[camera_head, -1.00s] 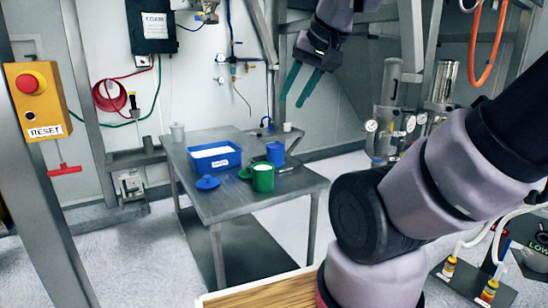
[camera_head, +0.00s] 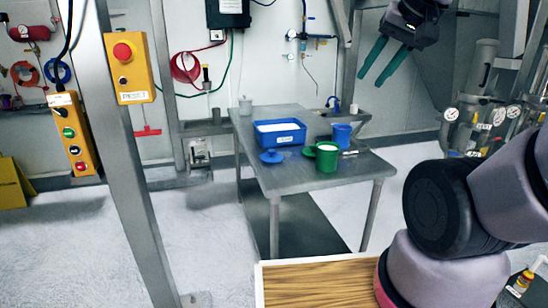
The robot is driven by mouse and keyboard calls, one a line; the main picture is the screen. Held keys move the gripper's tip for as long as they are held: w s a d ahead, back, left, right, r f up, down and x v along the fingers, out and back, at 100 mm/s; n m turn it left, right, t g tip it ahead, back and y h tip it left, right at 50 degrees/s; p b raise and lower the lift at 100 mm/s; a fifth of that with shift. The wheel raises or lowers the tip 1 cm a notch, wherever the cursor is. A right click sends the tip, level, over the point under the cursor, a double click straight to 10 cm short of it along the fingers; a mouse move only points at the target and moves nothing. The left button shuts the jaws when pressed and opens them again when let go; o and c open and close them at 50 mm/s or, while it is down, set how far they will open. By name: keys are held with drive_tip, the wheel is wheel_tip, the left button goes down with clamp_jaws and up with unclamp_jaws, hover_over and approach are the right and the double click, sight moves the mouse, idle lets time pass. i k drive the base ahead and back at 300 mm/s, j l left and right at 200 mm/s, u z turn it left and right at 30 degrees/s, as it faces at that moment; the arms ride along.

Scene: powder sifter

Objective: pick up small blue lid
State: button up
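A small blue lid (camera_head: 272,156) with a knob on top lies flat on the steel table (camera_head: 285,180), near its left edge. It sits in front of a blue tray (camera_head: 304,133) filled with white powder. My gripper (camera_head: 374,74) hangs in the air at the upper right, above and to the right of the table. Its two green fingers are apart and nothing is between them. It is well away from the lid.
A green container (camera_head: 327,161) of white powder stands right of the lid, with a blue cup (camera_head: 341,134) behind it. A steel post (camera_head: 131,165) rises at left. A wood-topped surface (camera_head: 320,284) is in front. Floor left of the table is clear.

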sight(272, 156)
drive_tip(key=i+l+u, duration=0.15)
drive_tip(key=i+u, duration=0.25)
drive_tip(key=i+l+u, duration=0.35)
drive_tip(key=i, duration=0.15)
